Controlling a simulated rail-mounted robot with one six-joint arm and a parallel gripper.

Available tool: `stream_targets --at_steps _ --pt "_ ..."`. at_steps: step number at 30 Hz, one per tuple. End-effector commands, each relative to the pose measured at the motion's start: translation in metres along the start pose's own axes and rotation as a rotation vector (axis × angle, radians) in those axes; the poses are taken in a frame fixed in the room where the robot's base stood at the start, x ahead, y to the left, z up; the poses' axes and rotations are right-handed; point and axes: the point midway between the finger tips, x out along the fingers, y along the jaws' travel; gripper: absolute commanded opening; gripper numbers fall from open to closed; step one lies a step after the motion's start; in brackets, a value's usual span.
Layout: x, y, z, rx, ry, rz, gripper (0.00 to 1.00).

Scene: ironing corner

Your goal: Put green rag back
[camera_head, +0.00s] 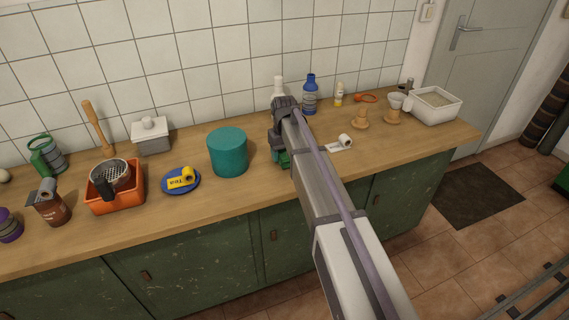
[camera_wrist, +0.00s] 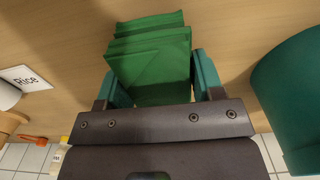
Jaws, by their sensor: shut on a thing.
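The green rag (camera_wrist: 150,45) is folded in several layers and sits between the two teal fingers of my gripper (camera_wrist: 155,78) in the wrist view. The fingers are shut on its sides. In the head view my gripper (camera_head: 281,156) is at the counter's middle, just right of the teal canister (camera_head: 228,153), and my arm hides most of the rag. I cannot tell whether the rag touches the wooden counter (camera_head: 225,197).
The teal canister also stands close on the right in the wrist view (camera_wrist: 295,95). A white Rice label (camera_wrist: 25,78) is on the left. Bottles, including a blue one (camera_head: 310,95), stand behind. A blue plate (camera_head: 180,182) and orange bin (camera_head: 116,195) are farther left.

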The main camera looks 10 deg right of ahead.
Motion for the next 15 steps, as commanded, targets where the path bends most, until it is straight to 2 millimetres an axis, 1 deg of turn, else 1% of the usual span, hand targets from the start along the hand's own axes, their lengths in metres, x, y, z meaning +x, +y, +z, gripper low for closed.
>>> stream_targets --at_steps 1,6,11,12,15 --pt "0.0143 0.0 -0.0001 0.0 0.0 0.0 0.38" --pt "0.0083 0.0 0.0 0.0 0.0 0.0 0.38" --pt "0.0128 0.0 0.0 0.0 0.0 0.0 0.38" --pt "0.0128 0.0 0.0 0.0 0.0 0.0 0.62" --pt "0.0115 0.0 0.0 0.0 0.0 0.0 0.72"
